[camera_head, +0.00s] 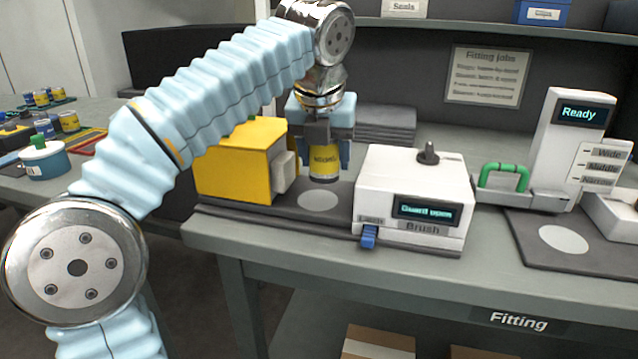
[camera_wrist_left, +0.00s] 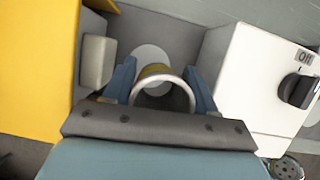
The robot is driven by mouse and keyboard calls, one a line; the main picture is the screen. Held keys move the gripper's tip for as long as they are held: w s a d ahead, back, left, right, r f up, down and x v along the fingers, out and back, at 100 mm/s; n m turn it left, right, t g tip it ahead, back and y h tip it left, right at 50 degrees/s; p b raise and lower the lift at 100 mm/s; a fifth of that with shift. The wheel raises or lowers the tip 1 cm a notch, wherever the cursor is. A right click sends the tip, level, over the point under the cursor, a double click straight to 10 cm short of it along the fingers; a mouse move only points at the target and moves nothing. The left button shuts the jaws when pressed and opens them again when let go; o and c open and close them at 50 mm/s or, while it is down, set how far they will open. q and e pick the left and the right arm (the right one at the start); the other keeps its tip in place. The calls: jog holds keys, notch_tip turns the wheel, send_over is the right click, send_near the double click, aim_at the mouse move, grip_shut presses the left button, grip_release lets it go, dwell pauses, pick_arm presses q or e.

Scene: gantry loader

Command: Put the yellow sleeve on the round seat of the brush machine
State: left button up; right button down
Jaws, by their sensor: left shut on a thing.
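The yellow sleeve (camera_head: 325,163) is a short upright tube with a dark label band. My left gripper (camera_head: 324,150) is shut on it and holds it above the dark base of the brush machine, between the yellow housing (camera_head: 237,163) and the white control box (camera_head: 415,190). The round seat (camera_head: 319,200) is a pale disc on that base, in front of and below the sleeve in the head view. In the left wrist view the sleeve's open rim (camera_wrist_left: 163,92) overlaps the lower part of the round seat (camera_wrist_left: 151,58). My right gripper is not in view.
The display on the white box reads "Guard open"; a blue lever (camera_head: 368,237) sits at its front. A white block (camera_head: 283,171) juts from the yellow housing. A second machine (camera_head: 575,140) showing "Ready" stands at right. Parts and a pot (camera_head: 44,160) are on the left table.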

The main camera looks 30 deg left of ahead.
pick_arm(q)
jog(key=shift+w+a+f, duration=0.15)
jog(key=shift+a+f, duration=0.3)
jog(key=shift+f, duration=0.1)
jog(key=shift+w+a+f+b, duration=0.1)
jog(key=shift+f+b, duration=0.15)
jog(key=shift+f, duration=0.35)
jog(key=shift+s+a+f+b, duration=0.1)
jog(key=shift+f+b, duration=0.1)
jog(key=shift+f, duration=0.45)
jog(key=shift+w+a+f+b, duration=0.1)
jog(key=shift+f+b, duration=0.15)
jog(key=shift+f, duration=0.35)
jog(key=shift+f, duration=0.2)
jog(key=o, duration=1.1)
jog(key=shift+r, duration=0.3)
jog(key=p+v, duration=0.3)
jog(key=v, duration=0.8)
jog(key=shift+s+r+p, duration=0.25)
jog(key=shift+r+p, duration=0.05)
jog(key=shift+r, duration=0.05)
